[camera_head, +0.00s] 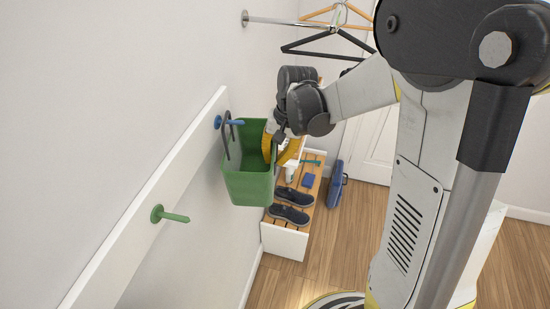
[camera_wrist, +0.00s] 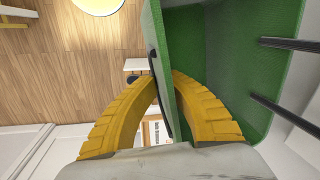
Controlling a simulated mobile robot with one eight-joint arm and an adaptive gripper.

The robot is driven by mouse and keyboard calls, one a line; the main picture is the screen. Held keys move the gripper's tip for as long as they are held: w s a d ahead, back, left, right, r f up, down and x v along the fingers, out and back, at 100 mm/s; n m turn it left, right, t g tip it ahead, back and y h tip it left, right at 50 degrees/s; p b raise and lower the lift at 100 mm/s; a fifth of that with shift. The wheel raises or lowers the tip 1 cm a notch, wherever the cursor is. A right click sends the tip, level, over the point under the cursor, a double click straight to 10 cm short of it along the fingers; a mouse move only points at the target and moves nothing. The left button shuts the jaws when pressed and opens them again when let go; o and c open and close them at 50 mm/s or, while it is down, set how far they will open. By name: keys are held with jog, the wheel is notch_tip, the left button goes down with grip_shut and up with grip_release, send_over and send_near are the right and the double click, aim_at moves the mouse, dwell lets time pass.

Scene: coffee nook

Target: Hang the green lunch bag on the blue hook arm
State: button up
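The green lunch bag (camera_head: 249,188) is an open-topped box with a dark handle loop (camera_head: 227,140) on its wall side. It is held up beside the white rail. The blue hook arm (camera_head: 229,122) sticks out from the rail at the top of that loop. The loop overlaps the hook, but I cannot tell whether the hook passes through it. My gripper (camera_head: 273,148) is at the bag's side away from the wall. In the wrist view, its yellow fingers (camera_wrist: 168,76) are closed on either side of one wall of the bag (camera_wrist: 208,50).
A green hook (camera_head: 170,215) sits nearer on the white rail (camera_head: 140,212). Below is a slatted bench (camera_head: 284,240) with dark shoes (camera_head: 290,215). A blue case (camera_head: 337,185) stands beside it. Hangers (camera_head: 325,45) hang from a metal rod (camera_head: 275,20) behind.

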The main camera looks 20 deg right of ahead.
jog(key=o, duration=0.3)
jog(key=shift+o, duration=0.2)
jog(key=shift+r, duration=0.1)
notch_tip(320, 180, up, 12)
jog(key=s+d, duration=0.1)
jog(key=d, duration=0.1)
jog(key=s+f+n+t+b, duration=0.1)
jog(key=s+f+t+b, duration=0.1)
jog(key=s+f+b, duration=0.3)
jog(key=s+a+f+n+t+h+b, duration=0.1)
jog(key=s+f+b, duration=0.3)
jog(key=f+b, duration=1)
jog(key=s+a+f+n+t+h+b, duration=0.1)
jog(key=s+f+b, duration=0.4)
jog(key=f+b, duration=0.5)
jog(key=shift+s+a+n+t, duration=0.15)
jog(key=shift+s+n+t, duration=0.15)
jog(key=shift+n+t, duration=0.75)
